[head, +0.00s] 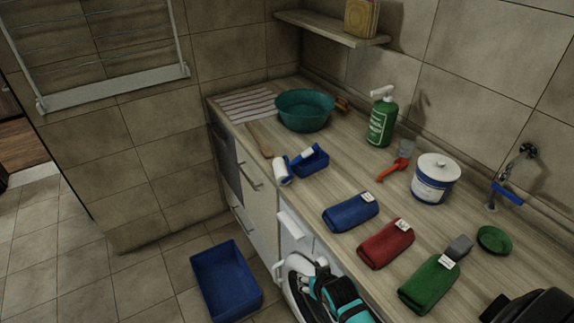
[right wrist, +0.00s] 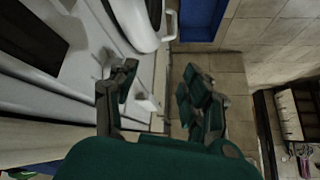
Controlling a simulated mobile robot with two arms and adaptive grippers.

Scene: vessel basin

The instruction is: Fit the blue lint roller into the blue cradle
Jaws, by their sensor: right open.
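The blue lint roller (head: 282,171) lies on the counter with its white roll towards the front edge. Its blue handle part reaches up to the right, against or over the left side of the blue cradle (head: 318,166). I cannot tell whether any of it rests inside. The cradle is an open blue box standing on the counter. My right gripper (head: 322,278) is low in front of the counter, by the white washing machine, well away from the roller. In the right wrist view its fingers (right wrist: 160,95) are apart with nothing between them. My left gripper is not in view.
A green basin (head: 306,110) and a wooden-handled tool (head: 260,139) are behind the roller. Blue (head: 350,212), red (head: 386,244) and green (head: 429,284) folded cloths lie nearer. A soap bottle (head: 381,120) and white tub (head: 434,178) stand behind. A blue bin (head: 226,282) is on the floor.

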